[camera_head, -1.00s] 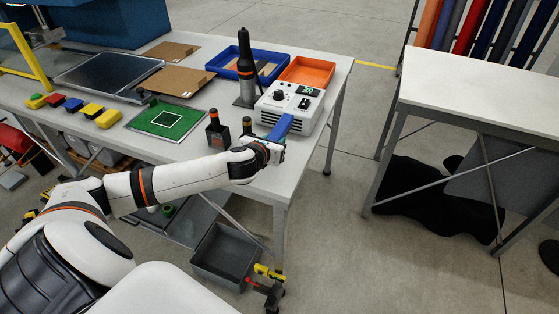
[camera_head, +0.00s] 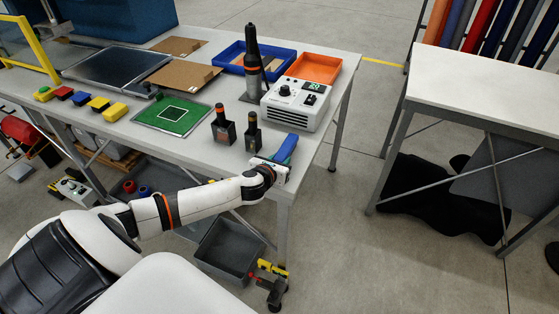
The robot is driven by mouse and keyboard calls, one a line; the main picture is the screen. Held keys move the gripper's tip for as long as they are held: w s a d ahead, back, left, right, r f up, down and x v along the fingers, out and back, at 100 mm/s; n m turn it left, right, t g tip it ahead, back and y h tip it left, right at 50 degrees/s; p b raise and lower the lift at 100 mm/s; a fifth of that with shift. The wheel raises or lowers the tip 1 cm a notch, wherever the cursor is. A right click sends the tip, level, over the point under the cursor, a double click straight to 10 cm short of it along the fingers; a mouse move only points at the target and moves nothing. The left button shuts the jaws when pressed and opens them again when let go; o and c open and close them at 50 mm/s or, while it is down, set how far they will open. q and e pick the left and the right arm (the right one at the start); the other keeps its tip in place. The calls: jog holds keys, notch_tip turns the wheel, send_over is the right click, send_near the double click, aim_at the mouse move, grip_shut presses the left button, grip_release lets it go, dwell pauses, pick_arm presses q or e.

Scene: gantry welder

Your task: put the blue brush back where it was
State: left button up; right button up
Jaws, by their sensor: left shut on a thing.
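The blue brush (camera_head: 286,149) is in my left gripper (camera_head: 272,168), over the near right corner of the white worktable (camera_head: 228,162). The gripper is shut on it and hides its lower part. The brush is tilted, its blue end pointing up and right. Whether it touches the tabletop, I cannot tell. My left arm reaches in from the lower left. My right gripper is not in view.
Two dark bottles in holders (camera_head: 223,126) (camera_head: 253,133) stand just behind the gripper. A white control box (camera_head: 296,103), a dark upright tool (camera_head: 252,60), a blue tray (camera_head: 229,61) and an orange tray (camera_head: 314,67) stand farther back. A green mat (camera_head: 173,115) lies left.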

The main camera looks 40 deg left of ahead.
pick_arm(q)
jog(key=o, duration=1)
jog(key=shift+o, duration=0.2)
jog(key=v, duration=1.2)
jog(key=shift+b, duration=0.35)
